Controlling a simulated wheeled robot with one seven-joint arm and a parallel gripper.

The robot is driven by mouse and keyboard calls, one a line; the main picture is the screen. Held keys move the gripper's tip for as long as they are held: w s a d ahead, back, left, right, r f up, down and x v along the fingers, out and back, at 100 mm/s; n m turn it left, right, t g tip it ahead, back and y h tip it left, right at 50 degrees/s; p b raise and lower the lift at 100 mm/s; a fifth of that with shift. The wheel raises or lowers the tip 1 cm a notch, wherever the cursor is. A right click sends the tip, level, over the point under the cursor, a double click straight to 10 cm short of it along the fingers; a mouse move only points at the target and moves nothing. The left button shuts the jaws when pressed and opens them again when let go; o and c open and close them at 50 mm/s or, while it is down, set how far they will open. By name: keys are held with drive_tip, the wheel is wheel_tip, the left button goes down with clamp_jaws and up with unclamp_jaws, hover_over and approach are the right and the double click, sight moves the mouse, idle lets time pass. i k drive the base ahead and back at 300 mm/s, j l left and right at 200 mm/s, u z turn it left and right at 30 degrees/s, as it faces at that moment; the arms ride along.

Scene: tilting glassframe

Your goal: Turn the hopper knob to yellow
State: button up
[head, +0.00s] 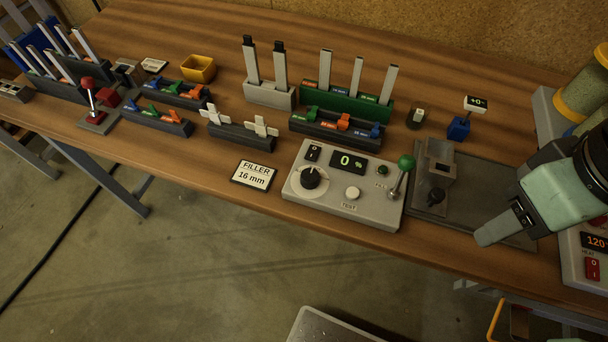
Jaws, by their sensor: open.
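My gripper (488,236) reaches in from the right edge, pale green with a dark wrist. Its tip is low over the front right of the bench, to the right of a grey hopper-like block (441,156) and apart from it. The gap between its fingers is hard to see, and nothing shows held. A small black knob (436,196) sits low at the front of that block. A grey control box (355,210) to its left has a black dial knob (310,178) on a pale disc. I cannot tell which knob is the hopper knob, and no yellow mark shows beside either.
A green-topped lever (404,165) stands at the box's right end, beside the block. At the right edge are yellow-banded cylinders (580,100) and a heater panel (592,242), partly hidden by my arm. Racks of strips (345,104) fill the back.

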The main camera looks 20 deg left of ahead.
sight(310, 177)
drive_tip(key=u, duration=0.95)
